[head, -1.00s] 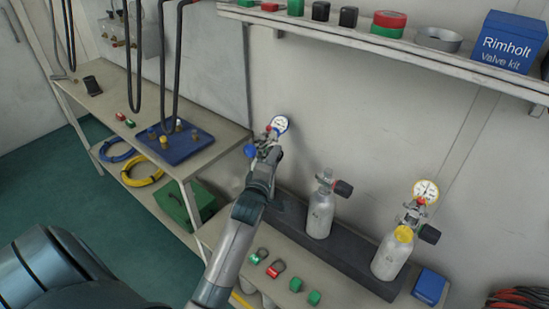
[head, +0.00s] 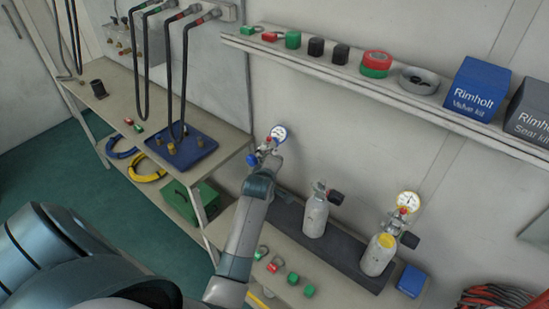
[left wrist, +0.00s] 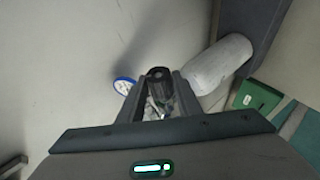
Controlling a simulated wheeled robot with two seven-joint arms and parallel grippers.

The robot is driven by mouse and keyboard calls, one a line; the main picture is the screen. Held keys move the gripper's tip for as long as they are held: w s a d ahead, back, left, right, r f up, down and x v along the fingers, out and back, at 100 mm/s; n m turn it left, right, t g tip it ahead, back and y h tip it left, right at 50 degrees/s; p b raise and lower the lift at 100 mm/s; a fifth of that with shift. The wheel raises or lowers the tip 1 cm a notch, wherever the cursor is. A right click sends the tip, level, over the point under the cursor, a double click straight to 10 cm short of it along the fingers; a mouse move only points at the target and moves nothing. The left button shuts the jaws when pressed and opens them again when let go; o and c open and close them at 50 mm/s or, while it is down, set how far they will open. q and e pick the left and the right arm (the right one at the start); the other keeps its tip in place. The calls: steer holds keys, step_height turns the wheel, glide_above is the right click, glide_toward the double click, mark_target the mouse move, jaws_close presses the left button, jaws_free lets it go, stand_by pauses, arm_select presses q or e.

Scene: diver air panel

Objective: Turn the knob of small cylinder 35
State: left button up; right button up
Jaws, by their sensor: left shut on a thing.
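My left gripper (head: 268,160) is at the valve of the leftmost small cylinder by the wall. In the left wrist view its two fingers (left wrist: 158,92) are closed around a black knob (left wrist: 158,73). The pale cylinder body (left wrist: 218,64) shows beside them; in the head view my arm hides it. I cannot read any cylinder number. My right gripper is not in view.
Two more grey cylinders (head: 315,216) (head: 377,256) stand to the right on the dark rack (head: 345,250); the far one has a yellow collar and gauge. A shelf with boxes runs above. A bench with hanging hoses and a blue tray (head: 182,153) is left.

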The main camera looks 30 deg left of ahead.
arm_select(q)
steer(key=shift+w+r+g+p, duration=0.15)
steer(key=shift+r+g+p, duration=0.2)
steer(key=shift+g+p, duration=0.4)
steer(key=shift+w+m+g, duration=0.1)
steer(key=shift+m+g, duration=0.2)
steer(key=shift+g, duration=0.15)
steer(key=shift+w+g, duration=0.1)
steer(key=shift+g, duration=0.7)
steer(key=g, duration=0.1)
steer(key=m+g, duration=0.1)
steer(key=g, duration=0.1)
steer(key=shift+w+r+g, duration=0.1)
steer(key=shift+w+g, duration=0.2)
steer(key=shift+w+m+g, duration=0.2)
steer(key=shift+m+g, duration=0.1)
steer(key=shift+g, duration=0.9)
steer(key=shift+w+m+g+b, duration=0.15)
steer(key=shift+m+g+b, duration=0.25)
steer(key=shift+g, duration=0.7)
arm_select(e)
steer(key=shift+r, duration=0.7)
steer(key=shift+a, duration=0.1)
arm_select(q)
steer(key=o, duration=1)
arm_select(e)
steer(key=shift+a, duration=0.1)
